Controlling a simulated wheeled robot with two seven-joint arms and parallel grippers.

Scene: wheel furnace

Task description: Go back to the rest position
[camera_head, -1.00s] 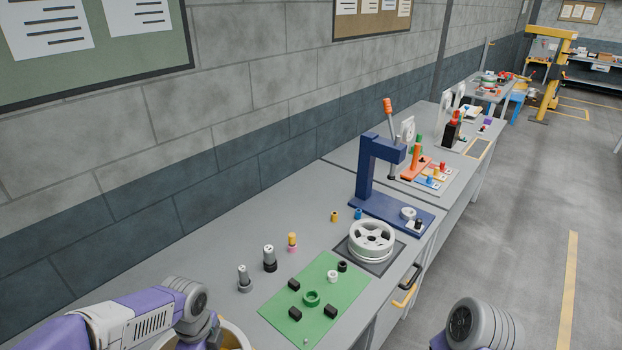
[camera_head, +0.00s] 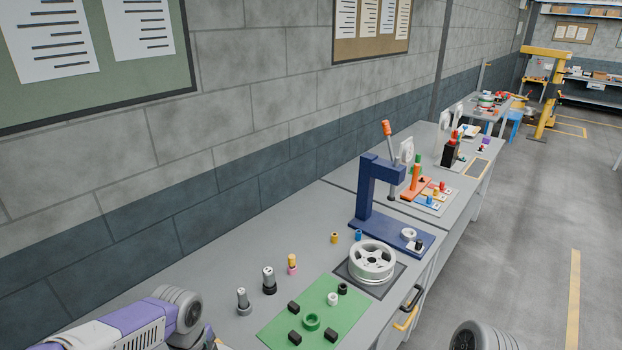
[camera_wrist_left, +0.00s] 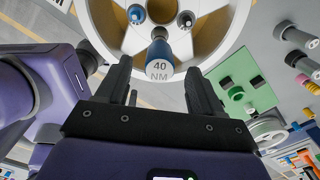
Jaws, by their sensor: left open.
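My left gripper (camera_wrist_left: 159,69) shows in the left wrist view with its two dark fingers spread apart. A blue tool with a grey end marked "40 NM" (camera_wrist_left: 159,69) stands at the hub of a cream-coloured wheel (camera_wrist_left: 213,40), beyond the fingertips. The fingers appear clear of it. In the head view, my purple left arm (camera_head: 130,325) comes in at the lower left, and its gripper is out of the picture. Only a grey joint of my right arm (camera_head: 485,338) shows at the bottom right. My right gripper is not in view.
The grey bench (camera_head: 225,275) runs along the wall. It carries a green mat (camera_head: 290,325) with small parts, a white wheel rim (camera_head: 372,262), a blue press (camera_head: 368,190) and several small sockets. The floor (camera_head: 520,250) to the right is clear.

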